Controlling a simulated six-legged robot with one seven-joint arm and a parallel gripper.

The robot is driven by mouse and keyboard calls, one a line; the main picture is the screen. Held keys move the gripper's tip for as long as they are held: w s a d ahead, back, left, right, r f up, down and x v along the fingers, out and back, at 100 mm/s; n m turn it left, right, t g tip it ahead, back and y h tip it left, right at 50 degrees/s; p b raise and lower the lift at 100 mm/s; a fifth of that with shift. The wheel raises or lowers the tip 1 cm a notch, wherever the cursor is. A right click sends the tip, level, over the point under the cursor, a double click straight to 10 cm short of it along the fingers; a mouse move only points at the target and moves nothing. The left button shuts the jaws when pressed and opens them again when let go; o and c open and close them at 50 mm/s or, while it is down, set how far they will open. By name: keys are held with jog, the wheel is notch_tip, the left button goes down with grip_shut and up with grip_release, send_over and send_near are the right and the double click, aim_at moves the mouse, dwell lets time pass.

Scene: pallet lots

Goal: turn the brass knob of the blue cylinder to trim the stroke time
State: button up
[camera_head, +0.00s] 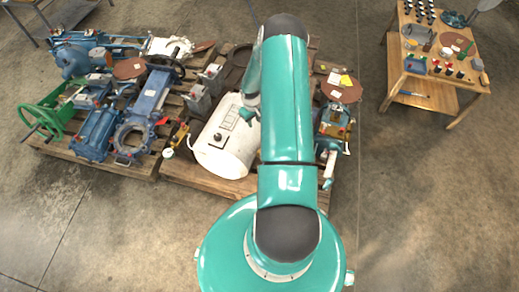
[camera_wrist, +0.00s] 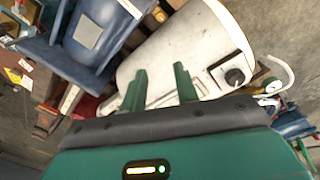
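My gripper (camera_wrist: 160,82) shows in the wrist view as two green fingers standing apart with nothing between them. They are in front of a white tank (camera_wrist: 170,50) with a dark knob on a light panel. In the head view my teal arm covers the middle, and the gripper cannot be made out clearly. I cannot tell which is the blue cylinder. A brass-coloured fitting (camera_head: 180,133) is near the long blue unit. No brass knob can be identified for certain.
The white tank (camera_head: 225,150) lies on the middle pallet. A green handwheel (camera_head: 42,118) stands at the left pallet's edge. A wooden workbench (camera_head: 410,75) with small parts is at the upper right. The concrete floor in front of the pallets and to the right is clear.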

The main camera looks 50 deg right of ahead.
jog(key=shift+y, duration=0.4)
jog(key=s+f, duration=0.1)
jog(key=f, duration=0.6)
jog(key=s+f, duration=0.1)
jog(key=f, duration=0.6)
jog(key=s+f, duration=0.1)
jog(key=f, duration=0.6)
jog(key=shift+s+d+f, duration=0.1)
jog(key=shift+s+f, duration=0.05)
jog(key=shift+f, duration=0.25)
grip_shut()
jog(key=n, duration=0.4)
